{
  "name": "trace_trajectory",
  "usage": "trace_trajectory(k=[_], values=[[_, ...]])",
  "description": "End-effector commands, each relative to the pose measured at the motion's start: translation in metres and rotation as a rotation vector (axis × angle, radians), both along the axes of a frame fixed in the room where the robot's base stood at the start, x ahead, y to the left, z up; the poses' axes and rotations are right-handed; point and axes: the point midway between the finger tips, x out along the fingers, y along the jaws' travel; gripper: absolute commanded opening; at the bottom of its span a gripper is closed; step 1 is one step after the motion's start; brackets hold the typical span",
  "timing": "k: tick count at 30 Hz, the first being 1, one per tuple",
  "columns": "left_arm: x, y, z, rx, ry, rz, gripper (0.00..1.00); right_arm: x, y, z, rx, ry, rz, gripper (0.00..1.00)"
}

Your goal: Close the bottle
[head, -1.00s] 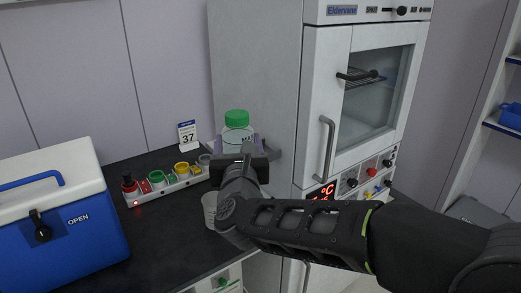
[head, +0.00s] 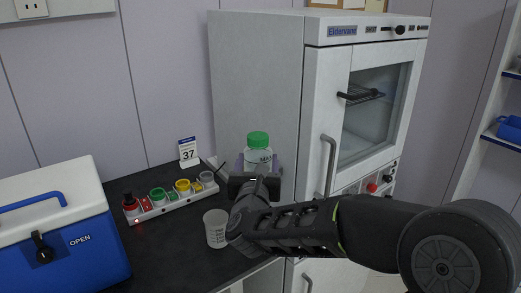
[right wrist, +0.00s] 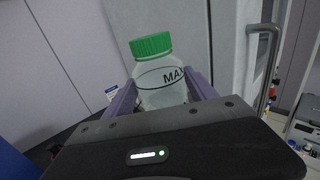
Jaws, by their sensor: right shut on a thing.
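The bottle (head: 258,157) is clear with a green cap (head: 258,139) on its top and a "MAX" mark on its side. It also shows in the right wrist view (right wrist: 163,93), a little tilted in the picture, with the green cap (right wrist: 151,45) seated on its neck. My right gripper (head: 258,168) is shut on the bottle's body, with a purple finger on each side. The bottle's lower part is hidden behind the gripper. My left gripper is not in view.
A white beaker (head: 216,229) stands on the dark bench (head: 170,262) near my right forearm. A strip with coloured rings (head: 170,198) and a "37" sign (head: 188,151) are behind it. A blue cooler (head: 85,245) is left; a white incubator cabinet (head: 262,75) is behind the bottle.

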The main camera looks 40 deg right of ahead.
Motion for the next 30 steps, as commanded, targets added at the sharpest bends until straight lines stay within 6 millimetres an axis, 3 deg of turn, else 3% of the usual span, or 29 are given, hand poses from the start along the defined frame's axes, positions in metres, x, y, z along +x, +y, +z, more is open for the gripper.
trace_trajectory(k=[9, 15, 30], values=[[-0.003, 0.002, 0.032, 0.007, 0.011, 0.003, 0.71, 0.062, -0.052, 0.006, 0.001, -0.002, -0.003, 0.0], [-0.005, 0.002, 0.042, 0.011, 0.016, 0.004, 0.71, 0.088, -0.074, 0.005, -0.002, -0.004, -0.002, 0.0], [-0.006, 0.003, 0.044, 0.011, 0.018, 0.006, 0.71, 0.097, -0.081, 0.004, -0.002, -0.004, -0.001, 0.0]])
